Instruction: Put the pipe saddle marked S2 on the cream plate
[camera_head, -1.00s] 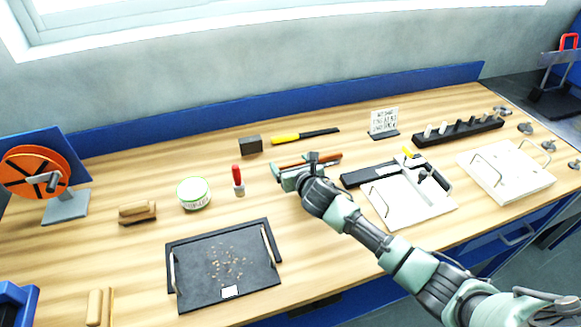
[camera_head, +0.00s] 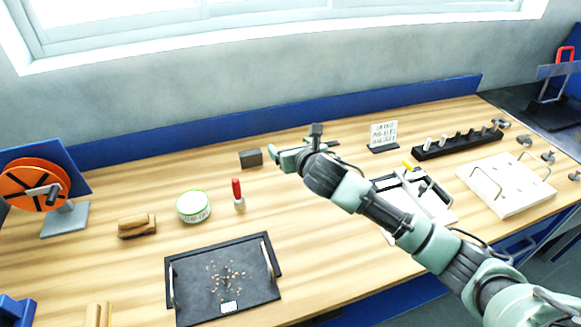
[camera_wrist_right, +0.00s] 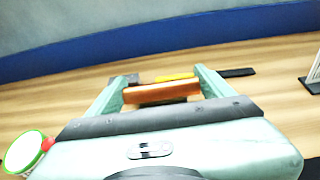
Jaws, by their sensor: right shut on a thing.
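My right gripper (camera_head: 292,158) is above the back middle of the bench. In the right wrist view its fingers (camera_wrist_right: 160,92) are shut on an orange-brown bar (camera_wrist_right: 162,93), which lies across between them; the head view hides it. Two cream plates stand at the right: one with wire handles (camera_head: 510,195) in the open, and one (camera_head: 425,203) partly behind my right arm, with a dark tool on it. Several small grey metal pieces (camera_head: 525,140) lie along the right end of the bench. I cannot read an S2 mark on any. My left gripper is not in view.
A dark tray (camera_head: 215,290) is at the front. A red-handled item (camera_head: 238,195), a round green-rimmed tin (camera_head: 193,206) and a dark block (camera_head: 251,158) stand left of my gripper. A black rack (camera_head: 460,143) and a sign (camera_head: 383,135) stand at the back right.

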